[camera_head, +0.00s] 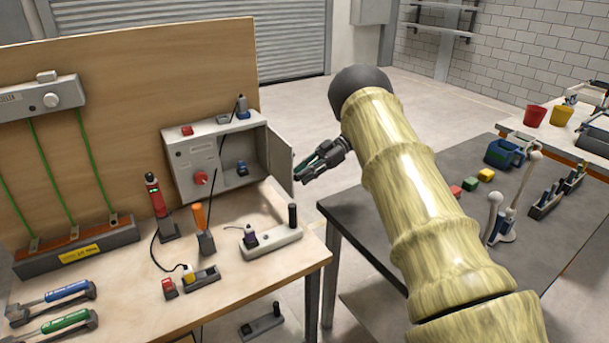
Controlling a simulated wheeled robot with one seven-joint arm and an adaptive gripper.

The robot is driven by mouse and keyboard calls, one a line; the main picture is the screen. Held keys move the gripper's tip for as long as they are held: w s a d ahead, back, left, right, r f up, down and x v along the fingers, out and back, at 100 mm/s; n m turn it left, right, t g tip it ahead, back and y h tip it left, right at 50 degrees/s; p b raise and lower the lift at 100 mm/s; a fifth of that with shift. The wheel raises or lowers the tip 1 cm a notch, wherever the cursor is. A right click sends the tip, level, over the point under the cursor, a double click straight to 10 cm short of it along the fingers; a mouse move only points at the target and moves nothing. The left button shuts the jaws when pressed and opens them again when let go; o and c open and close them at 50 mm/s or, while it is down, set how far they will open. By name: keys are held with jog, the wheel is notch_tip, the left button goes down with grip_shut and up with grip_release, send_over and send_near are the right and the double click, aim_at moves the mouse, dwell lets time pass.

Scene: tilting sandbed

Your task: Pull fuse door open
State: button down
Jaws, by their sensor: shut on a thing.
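The grey fuse box (200,160) stands on the wooden bench against the upright board. Its fuse door (280,162) is the light grey panel at the box's right side, swung outward, so part of the inside shows. My gripper (299,174) is at the door's outer edge, reaching in from the right, and is shut on the door. The exact contact between fingers and door is too small to make out. My arm comes from the lower right.
A red torch-like tool (157,203), an orange-handled tool (203,228) and a power strip (270,240) stand on the bench in front of the box. A dark table (380,215) with coloured blocks and a blue container (504,153) lies to the right. Open floor lies behind the gripper.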

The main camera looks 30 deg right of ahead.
jog(key=shift+f, duration=0.15)
jog(key=c, duration=1.3)
grip_release()
jog(key=shift+w, duration=0.1)
jog(key=shift+d, duration=0.1)
jog(key=v, duration=1.2)
